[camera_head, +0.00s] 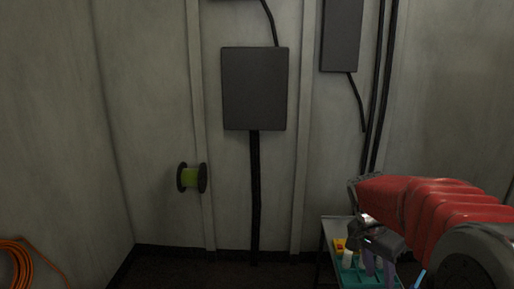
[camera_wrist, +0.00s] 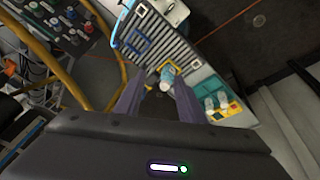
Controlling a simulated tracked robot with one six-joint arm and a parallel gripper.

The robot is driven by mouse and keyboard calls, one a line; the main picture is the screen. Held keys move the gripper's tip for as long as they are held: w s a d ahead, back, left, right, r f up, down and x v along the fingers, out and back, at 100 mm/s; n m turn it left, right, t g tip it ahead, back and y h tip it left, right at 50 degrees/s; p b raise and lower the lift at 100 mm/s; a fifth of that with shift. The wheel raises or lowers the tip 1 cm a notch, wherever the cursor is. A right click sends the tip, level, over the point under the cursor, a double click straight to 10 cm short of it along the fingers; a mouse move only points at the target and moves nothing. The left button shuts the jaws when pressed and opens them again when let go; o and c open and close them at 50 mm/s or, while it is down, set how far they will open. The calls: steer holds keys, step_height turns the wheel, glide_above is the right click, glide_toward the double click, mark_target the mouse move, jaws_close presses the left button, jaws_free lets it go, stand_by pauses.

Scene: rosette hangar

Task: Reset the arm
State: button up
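My gripper (camera_head: 379,266) is at the lower right of the head view, at the end of my red-sleeved arm (camera_head: 430,205), which is bent with the fingers pointing down. It is over a small table or cart (camera_head: 328,232) with a teal tray on top. In the wrist view my gripper (camera_wrist: 158,86) shows two purple-grey fingers spread apart, with a gap between them. A small white and blue bottle-like item (camera_wrist: 167,74) appears in line with the gap, seemingly below the fingertips; I see no contact.
A teal tray (camera_wrist: 207,86) holds pale and yellow items beside a ribbed grey surface. Yellow hoses (camera_wrist: 52,58) and a panel of knobs (camera_wrist: 62,22) lie to the left. A grey wall box (camera_head: 254,88), a green spool (camera_head: 191,178) and an orange cable coil (camera_head: 18,265) show in the head view.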

steer(key=s+a+r+n+t+y, duration=0.1)
steer(key=s+a+r+n+t, duration=0.1)
steer(key=s+a+n, duration=0.4)
steer(key=s+a+r+n+t+y, duration=0.2)
steer(key=s+a+n, duration=0.3)
steer(key=s+a, duration=0.4)
steer(key=shift+s+a+r+n+t, duration=0.35)
steer(key=shift+s+r+t, duration=0.4)
steer(key=shift+s, duration=1.35)
steer(key=shift+d+f, duration=0.1)
stand_by(0.6)
